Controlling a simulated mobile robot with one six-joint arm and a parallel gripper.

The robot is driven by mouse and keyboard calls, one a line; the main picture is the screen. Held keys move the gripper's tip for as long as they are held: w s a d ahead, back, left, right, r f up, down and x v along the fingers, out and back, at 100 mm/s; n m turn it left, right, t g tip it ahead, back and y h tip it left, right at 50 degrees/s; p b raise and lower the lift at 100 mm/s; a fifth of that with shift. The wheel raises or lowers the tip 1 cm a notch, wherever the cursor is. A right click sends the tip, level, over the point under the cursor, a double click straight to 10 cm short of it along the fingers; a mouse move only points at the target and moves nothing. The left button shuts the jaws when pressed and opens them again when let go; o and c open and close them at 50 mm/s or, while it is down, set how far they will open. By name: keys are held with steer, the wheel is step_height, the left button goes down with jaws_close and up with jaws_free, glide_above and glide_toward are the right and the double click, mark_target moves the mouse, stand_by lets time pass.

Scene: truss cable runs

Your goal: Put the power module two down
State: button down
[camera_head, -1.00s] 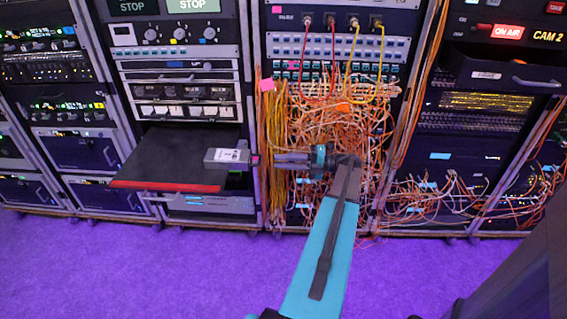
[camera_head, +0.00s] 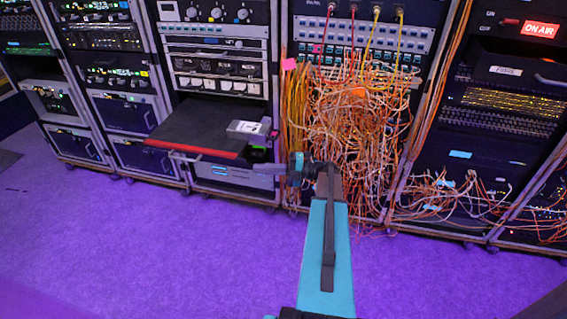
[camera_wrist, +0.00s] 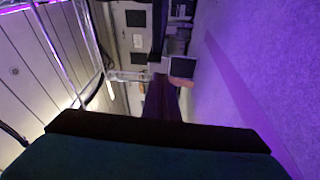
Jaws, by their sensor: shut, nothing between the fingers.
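A grey box with a white label, which I take as the power module (camera_head: 248,131), lies on the right end of a dark pulled-out shelf (camera_head: 190,127) with a red front edge. My gripper (camera_head: 270,168) is shut and empty, just below and right of the box, in front of the rack post. It is small and dark there, so its exact gap to the box is hard to tell. In the wrist view the dark fingers (camera_wrist: 162,98) show closed together, pointing along the aisle. The box does not show in that view.
A dense tangle of orange and white cables (camera_head: 350,120) hangs on the rack right of my gripper. More loose cables (camera_head: 450,192) spill low on the right rack. A bar handle (camera_head: 185,157) juts out below the shelf. The purple floor (camera_head: 150,250) in front is clear.

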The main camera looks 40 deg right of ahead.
steer(key=w+a+f+m+t+h, duration=0.2)
steer(key=w+a+f+m, duration=0.1)
steer(key=w+a, duration=0.35)
steer(key=w+a+f+m+t+h, duration=0.2)
steer(key=w+a+f+m, duration=0.1)
steer(key=w+a, duration=0.4)
step_height(320, 180, down, 16)
steer(key=m+g+h, duration=0.4)
steer(key=m+h, duration=0.8)
steer(key=m, duration=0.1)
steer(key=s+a+f+m+g, duration=0.3)
steer(key=s+a+f+g, duration=0.15)
steer(key=s+f, duration=0.4)
steer(key=s+a+f+m+g, duration=0.2)
steer(key=s+a+f+g, duration=0.3)
steer(key=s, duration=0.6)
steer(key=s+a+m+g+y, duration=0.1)
steer(key=s+a+g, duration=0.3)
steer(key=s, duration=0.7)
steer(key=s+a+f+m+g+y, duration=0.1)
steer(key=s+a+g, duration=0.3)
steer(key=s+a, duration=0.4)
steer(key=s, duration=0.4)
steer(key=shift+s+f+g, duration=0.15)
steer(key=shift+s+g, duration=0.05)
steer(key=shift+g, duration=0.15)
